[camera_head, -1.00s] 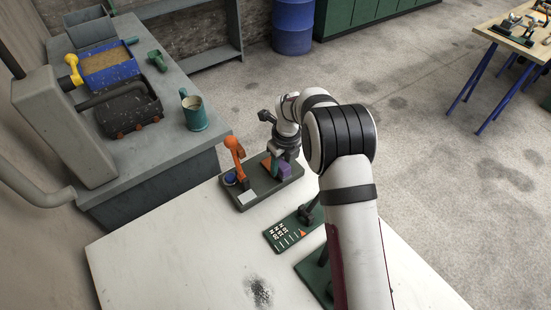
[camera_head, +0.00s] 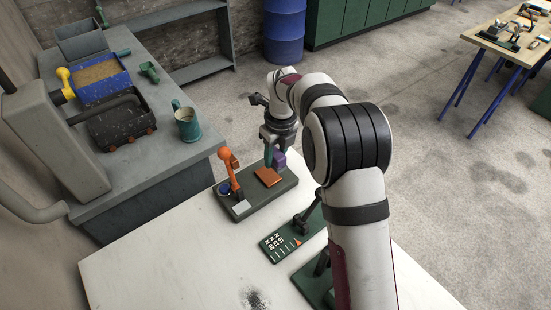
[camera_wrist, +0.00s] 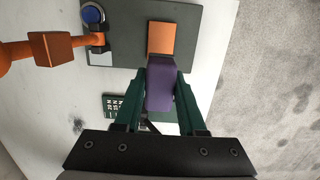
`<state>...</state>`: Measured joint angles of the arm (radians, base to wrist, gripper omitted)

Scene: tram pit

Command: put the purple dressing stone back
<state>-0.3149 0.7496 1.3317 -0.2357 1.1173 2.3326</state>
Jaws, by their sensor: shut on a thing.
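The purple dressing stone (camera_head: 279,159) is a block held in my gripper (camera_head: 275,158). In the wrist view the stone (camera_wrist: 160,84) sits between the two green fingers of my gripper (camera_wrist: 160,88), which are shut on it. The stone is raised above the dark tray (camera_head: 260,193) on the white table. An orange-brown pad (camera_head: 268,176) on the tray shows just below the stone; in the wrist view this pad (camera_wrist: 161,38) lies just beyond the stone's far end. The stone's underside is hidden.
An orange post (camera_head: 226,168) stands on the tray to the left, close to my gripper, with a blue round part (camera_head: 225,187) beside it. A green card (camera_head: 278,242) lies nearer on the table (camera_head: 170,240). A grey bench with a teal mug (camera_head: 187,126) is at the left.

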